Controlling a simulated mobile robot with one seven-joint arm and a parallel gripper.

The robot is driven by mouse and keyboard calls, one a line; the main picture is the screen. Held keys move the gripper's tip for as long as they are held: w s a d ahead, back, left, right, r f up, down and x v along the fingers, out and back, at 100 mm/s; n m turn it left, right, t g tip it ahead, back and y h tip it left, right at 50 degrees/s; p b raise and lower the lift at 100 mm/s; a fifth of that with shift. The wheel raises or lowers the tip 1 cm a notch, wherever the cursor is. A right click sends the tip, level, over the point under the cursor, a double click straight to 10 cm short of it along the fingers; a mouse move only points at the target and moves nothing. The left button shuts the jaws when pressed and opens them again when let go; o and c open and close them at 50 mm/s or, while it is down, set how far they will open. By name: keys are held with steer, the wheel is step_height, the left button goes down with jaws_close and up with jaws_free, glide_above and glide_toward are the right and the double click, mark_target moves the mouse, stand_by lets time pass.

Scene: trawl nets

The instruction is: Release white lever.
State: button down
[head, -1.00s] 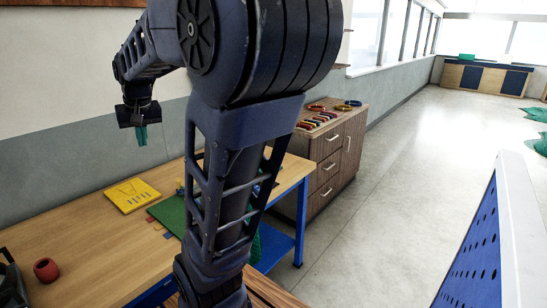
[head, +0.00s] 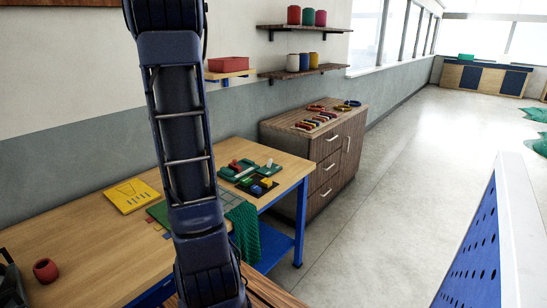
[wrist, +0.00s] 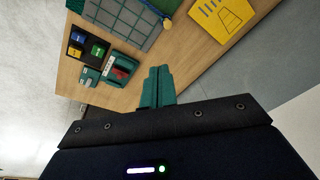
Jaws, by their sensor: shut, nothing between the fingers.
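The white lever (head: 269,163) stands upright on a green base at the far right end of the wooden table in the head view. A red lever (head: 234,165) on a green base is to its left. In the wrist view, the green base with the red part (wrist: 121,68) lies left of my gripper, with a smaller green base (wrist: 89,77) beside it; I cannot make out the white lever clearly there. My gripper (wrist: 158,72) has green fingers pressed together, empty, above the table and apart from the bases. The head view does not show it.
A dark tray with coloured blocks (head: 258,187) sits in front of the levers. A yellow board (head: 131,195) and a red pot (head: 46,270) are on the table (head: 95,240). A green net (head: 244,230) hangs over the front edge. A wooden cabinet (head: 330,150) stands behind.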

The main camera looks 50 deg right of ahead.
steer(key=w+d+f+m, duration=0.1)
steer(key=d+f+m, duration=0.15)
steer(key=d, duration=0.65)
steer(key=w+d+f+m+g, duration=0.15)
steer(key=d+f, duration=0.25)
steer(key=d, duration=0.6)
steer(key=w+d+f+m, duration=0.1)
steer(key=d+f, duration=0.2)
steer(key=d, duration=0.6)
steer(key=s+d+f+m, duration=0.1)
steer(key=s+d+f, duration=0.3)
steer(key=d+f, duration=0.2)
steer(key=s+d+f+m+y, duration=0.1)
steer(key=s+d+f+m, duration=0.1)
steer(key=d+f, duration=0.4)
steer(key=s+d+f+m+y, duration=0.1)
steer(key=s+d+f, duration=0.4)
steer(key=d, duration=0.9)
steer(key=shift+s+f+m, duration=0.35)
steer(key=shift+f+m, duration=0.05)
steer(key=shift+f, duration=0.55)
steer(key=shift+d+f, duration=0.1)
